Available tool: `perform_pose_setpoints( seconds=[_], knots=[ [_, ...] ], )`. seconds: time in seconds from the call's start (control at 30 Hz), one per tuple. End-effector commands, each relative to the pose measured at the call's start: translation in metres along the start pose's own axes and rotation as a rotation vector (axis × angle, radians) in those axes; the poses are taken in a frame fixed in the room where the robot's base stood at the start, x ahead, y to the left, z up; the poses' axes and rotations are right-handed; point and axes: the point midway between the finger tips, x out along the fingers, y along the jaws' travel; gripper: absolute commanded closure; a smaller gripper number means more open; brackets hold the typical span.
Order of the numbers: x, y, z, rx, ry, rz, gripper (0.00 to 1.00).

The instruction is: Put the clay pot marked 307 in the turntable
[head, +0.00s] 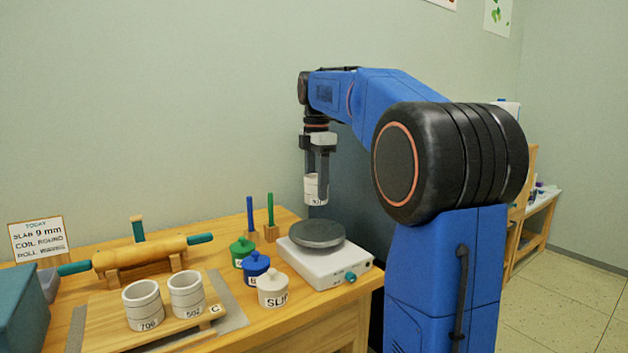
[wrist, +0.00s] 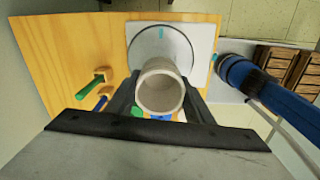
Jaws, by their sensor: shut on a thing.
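My gripper (head: 317,196) is shut on a small pale clay pot (head: 312,186). It holds the pot upright in the air above the turntable. The pot's number is partly hidden by a finger and too small to read surely. The turntable has a dark round disc (head: 316,234) on a white base (head: 322,267) with a teal knob, and the disc is empty. In the wrist view the pot (wrist: 160,88) shows its open mouth between the fingers, with the grey disc (wrist: 160,48) partly hidden behind it.
Two more pale pots, marked 706 (head: 143,306) and 502 (head: 187,294), stand on a wooden board at the left. Two upright tools (head: 270,217) stand behind.

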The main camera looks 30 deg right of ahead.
Motion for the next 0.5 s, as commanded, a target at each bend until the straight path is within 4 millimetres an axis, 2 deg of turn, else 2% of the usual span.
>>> perform_pose_setpoints(
  seconds=[0.5],
  knots=[
    [0.042,-0.001,0.0,0.0,0.0,-0.001,0.78]
  ],
)
